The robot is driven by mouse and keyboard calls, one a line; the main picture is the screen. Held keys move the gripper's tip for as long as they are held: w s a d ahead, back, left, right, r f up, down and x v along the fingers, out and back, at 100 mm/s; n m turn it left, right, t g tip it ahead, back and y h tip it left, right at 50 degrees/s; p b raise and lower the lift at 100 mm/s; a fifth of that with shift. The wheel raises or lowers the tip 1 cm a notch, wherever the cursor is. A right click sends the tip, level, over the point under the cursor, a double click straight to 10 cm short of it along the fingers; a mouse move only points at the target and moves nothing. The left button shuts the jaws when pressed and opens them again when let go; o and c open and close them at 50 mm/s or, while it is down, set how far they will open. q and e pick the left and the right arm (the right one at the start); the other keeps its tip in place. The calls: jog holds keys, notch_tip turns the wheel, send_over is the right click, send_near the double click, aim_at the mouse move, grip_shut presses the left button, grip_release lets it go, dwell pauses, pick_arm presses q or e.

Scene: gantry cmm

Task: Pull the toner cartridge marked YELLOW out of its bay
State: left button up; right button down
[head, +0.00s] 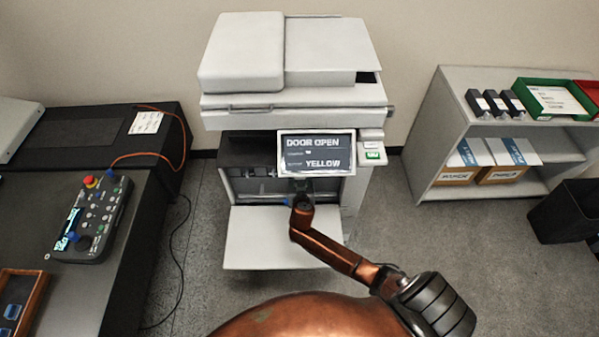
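The printer (245,103) stands against the wall with its front door (262,250) folded down and its bay (242,186) open. Its screen (316,153) reads DOOR OPEN and YELLOW. My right arm comes in from the lower right and reaches to the bay. My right gripper (301,187) is a small dark shape at the bay opening, just below the screen; its fingers are too hidden to tell open from shut. The YELLOW cartridge cannot be made out; the bay is dark and partly covered by the screen and my arm. My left gripper is not in view.
A dark bench with a control pendant (88,220) and a wooden tray (20,300) is at left. A cable hangs to the floor. At right, a shelf (440,120) holds dark boxes and a green tray (553,100); a black bin (565,212) stands beside it. Floor beside the printer is clear.

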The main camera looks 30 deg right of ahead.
jog(key=s+a+p, duration=0.1)
jog(key=s+a, duration=0.5)
jog(key=s, duration=0.4)
jog(key=shift+s+a+r+p, duration=0.15)
jog(key=shift+s+a+p, duration=0.1)
jog(key=shift+p, duration=0.15)
dwell(1.4)
jog(key=p+v, duration=0.2)
jog(key=v, duration=0.4)
jog(key=shift+s+a, duration=0.2)
jog(key=shift+s, duration=0.1)
dwell(0.7)
jog(key=shift+r, duration=0.1)
